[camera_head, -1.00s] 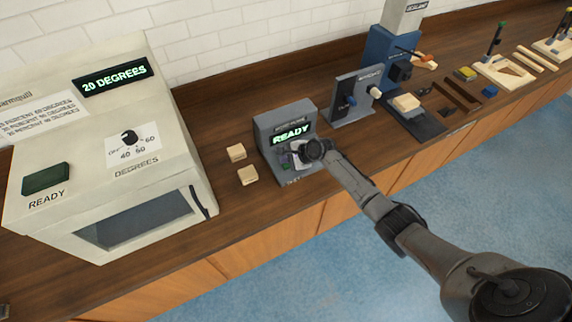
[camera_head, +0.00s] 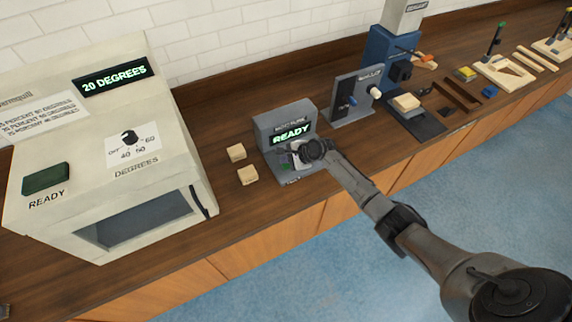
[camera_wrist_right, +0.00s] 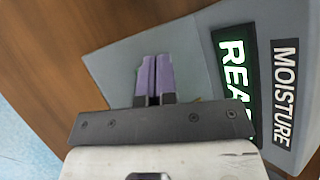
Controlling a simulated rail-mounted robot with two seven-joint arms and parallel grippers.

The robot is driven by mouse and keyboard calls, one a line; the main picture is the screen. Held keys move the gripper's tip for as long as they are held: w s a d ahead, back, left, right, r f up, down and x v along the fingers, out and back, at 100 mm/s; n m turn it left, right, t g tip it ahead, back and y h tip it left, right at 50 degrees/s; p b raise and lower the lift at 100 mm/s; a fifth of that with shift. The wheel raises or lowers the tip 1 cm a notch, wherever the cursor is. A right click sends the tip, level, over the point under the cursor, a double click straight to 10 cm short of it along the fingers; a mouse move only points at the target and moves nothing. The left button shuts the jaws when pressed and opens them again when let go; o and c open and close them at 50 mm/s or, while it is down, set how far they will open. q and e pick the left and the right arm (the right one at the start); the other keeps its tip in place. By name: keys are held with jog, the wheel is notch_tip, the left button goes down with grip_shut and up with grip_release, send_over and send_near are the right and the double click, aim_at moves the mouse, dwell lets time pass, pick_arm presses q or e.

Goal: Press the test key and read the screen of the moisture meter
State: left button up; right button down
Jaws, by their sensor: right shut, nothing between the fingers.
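The moisture meter (camera_head: 266,130) is a grey box on the wooden bench, and its screen (camera_head: 291,134) reads READY in green. In the right wrist view the meter's screen (camera_wrist_right: 237,85) also shows, turned sideways, beside the MOISTURE label. My right gripper (camera_head: 292,156) is at the front of the meter, below the screen. In the right wrist view its purple fingers (camera_wrist_right: 154,80) are shut together, with nothing between them, over the meter's grey base. A small green patch (camera_head: 285,167) shows beside the gripper. The test key cannot be made out. My left gripper is not in view.
Two small wooden blocks (camera_head: 247,175) lie left of the meter. A large cream oven (camera_head: 120,160) reading 20 DEGREES stands further left. A grey upright panel (camera_head: 352,95) and a blue machine (camera_head: 390,62) stand to the right. The bench's front edge is close to the meter.

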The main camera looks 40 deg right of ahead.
jog(key=shift+f, duration=0.4)
jog(key=shift+f, duration=0.2)
dwell(0.6)
jog(key=shift+f, duration=0.35)
jog(key=shift+r, duration=0.15)
dwell(0.5)
jog(key=shift+r+p, duration=0.8)
jog(key=shift+p, duration=0.15)
